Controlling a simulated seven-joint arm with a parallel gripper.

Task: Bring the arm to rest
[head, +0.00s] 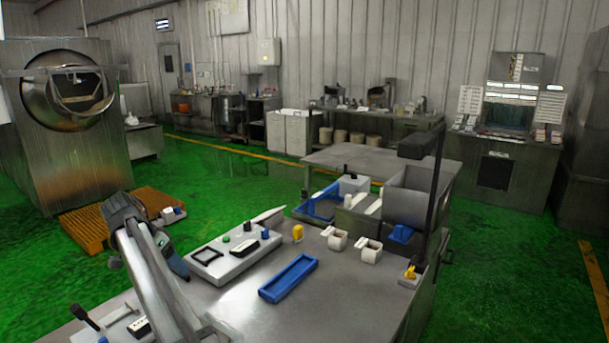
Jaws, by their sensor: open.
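My arm (155,275) rises from the bottom left of the head view over the steel table's left side. It bends at a dark joint near the orange pallet. My gripper (180,268) points down to the right, just left of the grey control panel (235,255), above the table. Its jaws are small and dark here, open, and no object shows between them. I cannot tell its exact height over the table (340,305).
A blue tray (289,278), a yellow piece (298,232) and two white cups (337,240) stand on the table. A dark post (432,200) rises at its right. A steel drum machine (70,130) stands back left.

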